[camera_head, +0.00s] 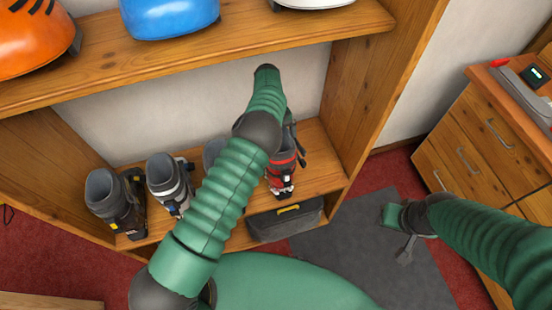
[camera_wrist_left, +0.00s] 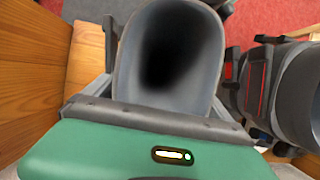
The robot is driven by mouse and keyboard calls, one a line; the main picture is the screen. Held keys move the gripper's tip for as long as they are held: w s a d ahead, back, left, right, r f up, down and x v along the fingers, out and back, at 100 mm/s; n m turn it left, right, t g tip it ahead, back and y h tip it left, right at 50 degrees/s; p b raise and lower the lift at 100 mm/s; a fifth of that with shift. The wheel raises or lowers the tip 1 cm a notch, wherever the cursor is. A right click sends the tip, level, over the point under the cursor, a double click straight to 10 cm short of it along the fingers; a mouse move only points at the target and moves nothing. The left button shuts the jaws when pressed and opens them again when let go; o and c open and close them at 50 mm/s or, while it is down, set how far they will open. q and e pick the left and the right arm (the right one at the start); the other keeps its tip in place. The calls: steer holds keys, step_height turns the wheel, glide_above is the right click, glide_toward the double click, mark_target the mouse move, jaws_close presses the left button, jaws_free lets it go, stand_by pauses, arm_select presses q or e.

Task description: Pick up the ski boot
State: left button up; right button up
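Several ski boots stand in a row on the lower shelf. A red and black boot (camera_head: 281,178) is at the right end of the row, partly covered by my left arm. In the left wrist view a grey boot cuff (camera_wrist_left: 160,60) opens toward the camera. My left gripper (camera_wrist_left: 167,45) straddles this cuff, its fingers apart; whether they touch it is unclear. In the head view the left gripper is mostly hidden behind its own arm. My right gripper (camera_head: 402,240) hangs over the grey mat, away from the boots; its opening is unclear.
A dark boot (camera_head: 115,200) and a white-grey boot (camera_head: 168,183) stand to the left. Helmets, including a blue one (camera_head: 168,18), sit on the upper shelf (camera_head: 240,40). A dark case (camera_head: 286,222) lies underneath. A drawer cabinet (camera_head: 480,150) stands at right. The mat (camera_head: 345,260) is clear.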

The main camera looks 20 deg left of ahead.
arm_select(q)
steer(key=shift+a, duration=0.1)
steer(key=c, duration=0.9)
steer(key=shift+c, duration=0.9)
steer(key=shift+r, duration=0.1)
